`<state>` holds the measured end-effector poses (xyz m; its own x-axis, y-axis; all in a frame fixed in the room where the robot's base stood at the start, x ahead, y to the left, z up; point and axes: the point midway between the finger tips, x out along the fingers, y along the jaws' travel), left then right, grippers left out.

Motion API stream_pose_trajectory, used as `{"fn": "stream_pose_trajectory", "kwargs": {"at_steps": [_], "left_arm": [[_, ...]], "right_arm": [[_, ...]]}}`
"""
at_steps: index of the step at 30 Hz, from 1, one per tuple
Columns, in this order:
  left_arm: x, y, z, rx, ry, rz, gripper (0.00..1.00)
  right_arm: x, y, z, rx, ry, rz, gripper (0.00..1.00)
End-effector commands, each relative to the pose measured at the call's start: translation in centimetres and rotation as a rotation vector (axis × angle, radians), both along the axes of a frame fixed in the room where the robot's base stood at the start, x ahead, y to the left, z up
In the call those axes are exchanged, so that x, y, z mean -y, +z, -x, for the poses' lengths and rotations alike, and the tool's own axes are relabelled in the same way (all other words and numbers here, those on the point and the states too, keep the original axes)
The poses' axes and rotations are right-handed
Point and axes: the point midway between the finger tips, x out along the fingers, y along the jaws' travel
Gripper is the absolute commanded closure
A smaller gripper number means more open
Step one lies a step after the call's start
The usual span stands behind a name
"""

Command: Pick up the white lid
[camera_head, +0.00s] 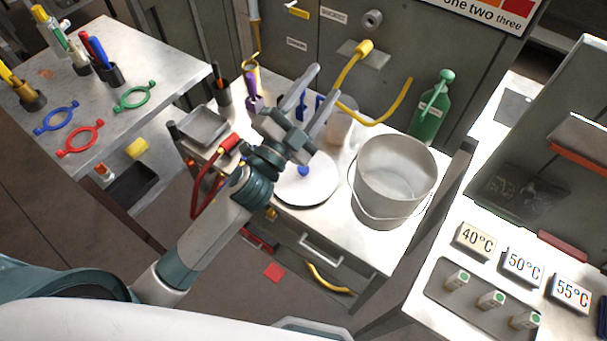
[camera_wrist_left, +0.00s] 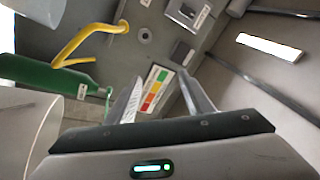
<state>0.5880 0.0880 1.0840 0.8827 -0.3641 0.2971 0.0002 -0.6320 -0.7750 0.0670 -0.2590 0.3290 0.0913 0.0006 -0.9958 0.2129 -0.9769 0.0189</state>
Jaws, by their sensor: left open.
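The white lid (camera_head: 311,188) is a flat round disc with a small blue knob (camera_head: 303,171). It lies on the white counter in the head view, left of the bucket, and my left gripper and wrist partly cover it. My left gripper (camera_head: 318,95) is open and empty. In the head view it appears over the counter beyond the lid, its fingers pointing toward the back wall. In the left wrist view the two fingers (camera_wrist_left: 162,100) are apart with nothing between them. The lid is not visible in that view. My right gripper is not in view.
A metal bucket (camera_head: 393,180) stands right of the lid, with a green bottle (camera_head: 432,108) behind it. A yellow hose (camera_head: 385,118) hangs from the back wall. A grey tray (camera_head: 203,126) and a red-handled tool (camera_head: 229,143) lie left of my left arm.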

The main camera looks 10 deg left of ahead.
Motion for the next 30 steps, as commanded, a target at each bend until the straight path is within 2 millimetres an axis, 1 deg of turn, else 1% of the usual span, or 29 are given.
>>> {"fn": "stream_pose_trajectory", "kwargs": {"at_steps": [1, 3, 5, 6, 7, 9, 11, 12, 14, 16, 18, 20, 23, 24, 26, 27, 29, 30], "left_arm": [[1.8, 2.4, 0.2, 0.101, -0.058, -0.054, 0.53], [4.4, 4.9, 1.2, 0.233, -0.141, -0.134, 0.53], [6.6, 6.6, 2.3, 0.342, -0.215, -0.205, 0.53], [8.0, 7.4, 3.1, 0.414, -0.265, -0.256, 0.53], [9.1, 7.9, 3.8, 0.466, -0.303, -0.295, 0.53], [11.3, 8.5, 5.4, 0.580, -0.391, -0.391, 0.53], [13.0, 8.5, 6.9, 0.673, -0.469, -0.478, 0.53], [14.0, 8.3, 7.8, 0.733, -0.523, -0.540, 0.53], [15.3, 7.5, 9.1, 0.815, -0.602, -0.634, 0.53], [16.3, 6.1, 10.4, 0.903, -0.693, -0.753, 0.53], [16.8, 4.3, 11.4, 0.980, -0.789, -0.877, 0.53], [16.8, 2.6, 11.9, 1.035, -0.869, -0.988, 0.53], [15.8, -0.7, 12.0, 1.106, -1.004, -1.185, 0.53], [15.1, -2.0, 11.8, 1.126, -1.057, -1.267, 0.53], [13.7, -3.8, 11.2, 1.145, -1.136, -1.393, 0.53], [12.6, -5.0, 10.6, 1.149, -1.188, -1.480, 0.53], [10.5, -6.6, 9.6, 1.146, -1.265, -1.611, 0.53], [8.9, -7.4, 8.8, 1.135, -1.314, -1.699, 0.53]], "right_arm": [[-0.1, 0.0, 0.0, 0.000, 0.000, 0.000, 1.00], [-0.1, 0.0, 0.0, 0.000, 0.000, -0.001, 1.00], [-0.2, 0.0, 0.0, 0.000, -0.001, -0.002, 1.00], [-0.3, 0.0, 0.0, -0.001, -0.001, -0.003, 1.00], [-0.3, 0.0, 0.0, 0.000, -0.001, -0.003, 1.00], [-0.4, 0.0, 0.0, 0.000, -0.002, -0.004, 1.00], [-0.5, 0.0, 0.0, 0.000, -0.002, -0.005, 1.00], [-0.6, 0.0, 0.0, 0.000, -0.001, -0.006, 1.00], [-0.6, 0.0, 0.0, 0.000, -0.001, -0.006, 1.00], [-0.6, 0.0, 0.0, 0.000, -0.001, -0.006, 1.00], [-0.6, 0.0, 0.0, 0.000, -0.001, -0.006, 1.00], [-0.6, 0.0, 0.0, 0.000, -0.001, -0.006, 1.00], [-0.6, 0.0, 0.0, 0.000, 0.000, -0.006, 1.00], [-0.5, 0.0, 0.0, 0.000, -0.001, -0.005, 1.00], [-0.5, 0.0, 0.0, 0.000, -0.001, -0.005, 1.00], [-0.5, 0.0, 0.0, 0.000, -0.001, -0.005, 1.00], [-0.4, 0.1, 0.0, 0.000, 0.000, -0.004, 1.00], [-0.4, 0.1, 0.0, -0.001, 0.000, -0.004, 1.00]]}}
